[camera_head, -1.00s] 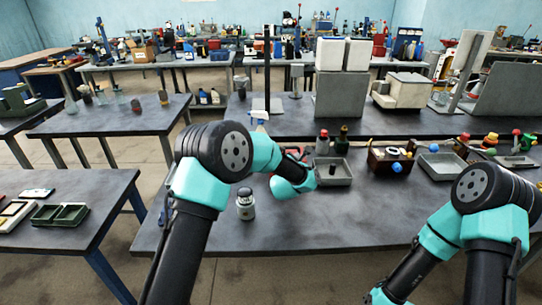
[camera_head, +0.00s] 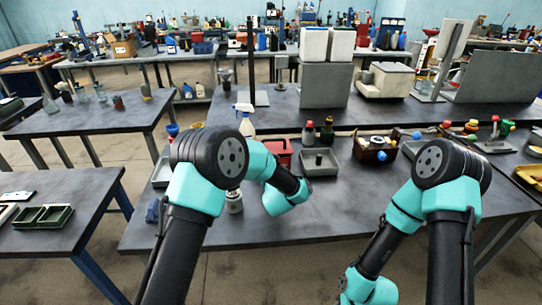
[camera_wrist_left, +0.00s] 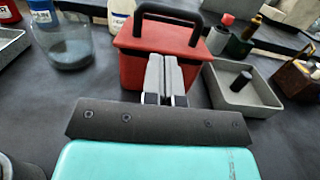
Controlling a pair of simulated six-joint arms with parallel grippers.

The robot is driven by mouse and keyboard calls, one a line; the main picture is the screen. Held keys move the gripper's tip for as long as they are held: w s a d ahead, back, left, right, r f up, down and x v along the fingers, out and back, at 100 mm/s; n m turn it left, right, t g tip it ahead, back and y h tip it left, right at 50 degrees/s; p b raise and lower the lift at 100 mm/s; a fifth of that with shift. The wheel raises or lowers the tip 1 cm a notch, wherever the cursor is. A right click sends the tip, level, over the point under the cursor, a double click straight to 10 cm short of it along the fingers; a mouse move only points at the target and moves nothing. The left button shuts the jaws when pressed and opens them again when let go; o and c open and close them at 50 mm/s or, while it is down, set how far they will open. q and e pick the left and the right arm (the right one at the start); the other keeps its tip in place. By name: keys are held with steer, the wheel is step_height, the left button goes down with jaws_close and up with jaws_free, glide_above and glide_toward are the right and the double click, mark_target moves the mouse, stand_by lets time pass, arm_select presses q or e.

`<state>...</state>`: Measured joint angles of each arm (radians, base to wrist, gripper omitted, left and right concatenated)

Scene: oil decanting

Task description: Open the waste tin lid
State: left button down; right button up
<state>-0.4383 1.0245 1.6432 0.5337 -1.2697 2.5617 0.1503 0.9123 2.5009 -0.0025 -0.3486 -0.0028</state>
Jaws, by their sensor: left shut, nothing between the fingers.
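The waste tin appears to be the red box (camera_head: 280,152), which stands on the workbench behind my left forearm. In the left wrist view the red tin (camera_wrist_left: 142,67) is upright, with a black arched handle (camera_wrist_left: 168,14) over its top. My right gripper is out of view.
A grey tray (camera_wrist_left: 243,89) holding a small black cylinder (camera_wrist_left: 241,81) stands right of the tin. A clear glass jar (camera_wrist_left: 66,45) is at its left. The bench front (camera_head: 330,215) is clear.

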arm_select(q)
glide_toward(270, 147)
steer(key=w+r, duration=0.2)
steer(key=w+a+r, duration=0.1)
steer(key=w+r, duration=0.1)
steer(key=w, duration=0.1)
steer(key=shift+r, duration=0.1)
